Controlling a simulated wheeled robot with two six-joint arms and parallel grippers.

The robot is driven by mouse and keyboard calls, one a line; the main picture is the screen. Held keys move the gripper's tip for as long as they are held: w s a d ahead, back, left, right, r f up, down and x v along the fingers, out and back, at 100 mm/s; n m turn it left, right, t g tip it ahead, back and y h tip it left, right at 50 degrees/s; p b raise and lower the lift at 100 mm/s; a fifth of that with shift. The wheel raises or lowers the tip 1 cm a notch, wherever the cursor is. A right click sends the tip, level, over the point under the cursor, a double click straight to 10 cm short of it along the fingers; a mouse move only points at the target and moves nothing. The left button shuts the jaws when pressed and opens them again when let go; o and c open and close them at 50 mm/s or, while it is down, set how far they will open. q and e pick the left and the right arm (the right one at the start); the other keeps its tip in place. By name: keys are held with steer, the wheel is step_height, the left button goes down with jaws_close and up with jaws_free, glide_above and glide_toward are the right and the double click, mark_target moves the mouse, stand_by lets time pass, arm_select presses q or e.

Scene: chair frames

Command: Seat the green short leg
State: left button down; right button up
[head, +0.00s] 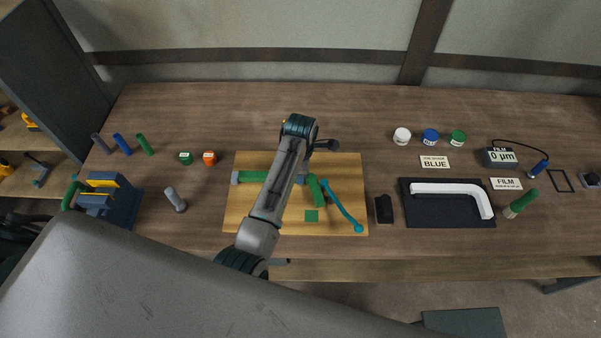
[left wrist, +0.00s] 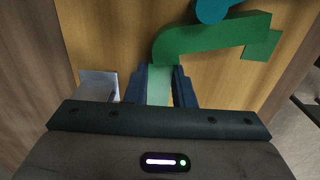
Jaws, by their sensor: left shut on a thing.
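A green bar (head: 252,177) with a grey end lies to the left, partly behind my arm. My left gripper (left wrist: 159,88) is shut on a light green piece (left wrist: 159,80), which meets a darker green bent part (left wrist: 215,38) in the left wrist view. I cannot tell whether the held piece is the short leg. In the head view my arm hides most of this gripper. My right gripper is not in view.
Grey, blue and green cylinders (head: 144,144) are at the left, near a blue rack (head: 112,200). A black tray (head: 405,222) with a white bent tube (head: 450,188) is right of the board. Paint jars (head: 430,137) stand behind it. The table behind the board is clear.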

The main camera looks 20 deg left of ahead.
arm_select(q)
steer(key=shift+r, duration=0.75)
steer(key=c, duration=0.8)
jaws_free()
steer(key=shift+c, duration=0.2)
step_height(320, 180, up, 8)
stand_by(0.4)
